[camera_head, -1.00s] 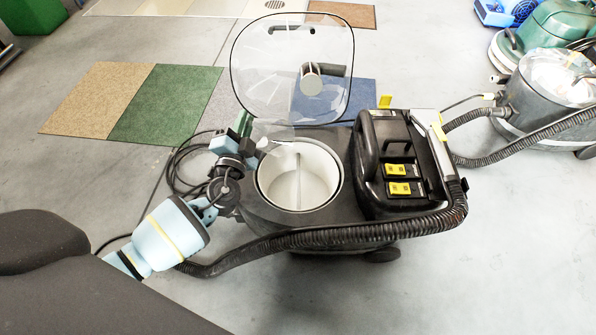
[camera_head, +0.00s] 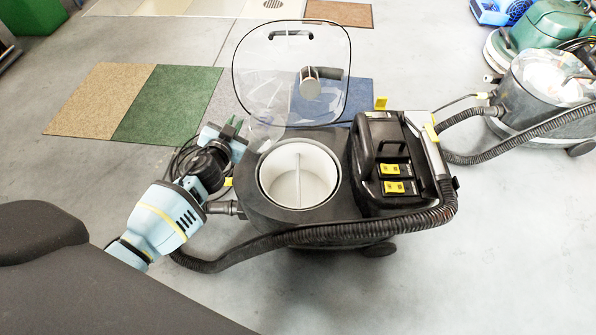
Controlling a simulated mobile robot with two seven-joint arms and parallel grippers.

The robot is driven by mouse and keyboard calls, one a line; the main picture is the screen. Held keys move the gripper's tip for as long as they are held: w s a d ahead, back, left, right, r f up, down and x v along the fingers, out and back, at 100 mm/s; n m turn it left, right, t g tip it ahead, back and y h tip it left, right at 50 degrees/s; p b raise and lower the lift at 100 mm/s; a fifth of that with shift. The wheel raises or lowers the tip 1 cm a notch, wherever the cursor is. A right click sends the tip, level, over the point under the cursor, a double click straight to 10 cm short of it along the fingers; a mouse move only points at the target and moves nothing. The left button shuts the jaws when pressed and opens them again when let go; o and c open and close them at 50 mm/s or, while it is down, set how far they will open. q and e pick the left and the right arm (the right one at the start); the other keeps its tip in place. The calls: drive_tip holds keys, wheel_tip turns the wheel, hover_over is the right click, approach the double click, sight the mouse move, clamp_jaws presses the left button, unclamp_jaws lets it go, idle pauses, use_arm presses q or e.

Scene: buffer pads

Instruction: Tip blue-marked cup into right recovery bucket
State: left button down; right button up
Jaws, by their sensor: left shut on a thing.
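My left gripper (camera_head: 240,132) reaches in from the left, beside the far left rim of the machine's round opening. It is shut on a clear, see-through cup (camera_head: 266,133), faint against the floor and the clear lid behind it. I cannot make out a blue mark on the cup, its exact tilt or any contents. The white recovery bucket (camera_head: 322,178) sits in the opening, with an upright divider splitting it into left and right halves. The cup is beyond its far left edge, not over the right half. My right gripper is not in view.
The raised clear lid (camera_head: 291,70) stands behind the bucket. A black unit with yellow latches (camera_head: 392,165) stands to the right. A ribbed hose (camera_head: 330,236) curves along the front. Floor mats (camera_head: 165,105) lie behind left; another machine (camera_head: 545,95) stands far right.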

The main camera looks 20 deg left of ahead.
use_arm(q)
drive_tip(key=shift+w+a+r+n+h+p, duration=0.2)
drive_tip(key=shift+a+r+n+h+p, duration=0.15)
drive_tip(key=shift+a+p, duration=0.2)
drive_tip(key=shift+a+f+n+g, duration=0.2)
drive_tip(key=shift+f+n+g, duration=0.1)
drive_tip(key=shift+f, duration=0.3)
drive_tip(key=shift+w+a+f+n+g+h+p, duration=0.3)
drive_tip(key=shift+a+f+n+g+h+p, duration=0.1)
drive_tip(key=shift+a+f+n+h+p, duration=0.55)
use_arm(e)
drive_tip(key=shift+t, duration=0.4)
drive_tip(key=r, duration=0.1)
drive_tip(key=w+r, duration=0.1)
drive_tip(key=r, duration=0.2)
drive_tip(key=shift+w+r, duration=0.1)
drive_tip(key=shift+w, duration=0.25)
use_arm(q)
drive_tip(key=shift+d, duration=0.15)
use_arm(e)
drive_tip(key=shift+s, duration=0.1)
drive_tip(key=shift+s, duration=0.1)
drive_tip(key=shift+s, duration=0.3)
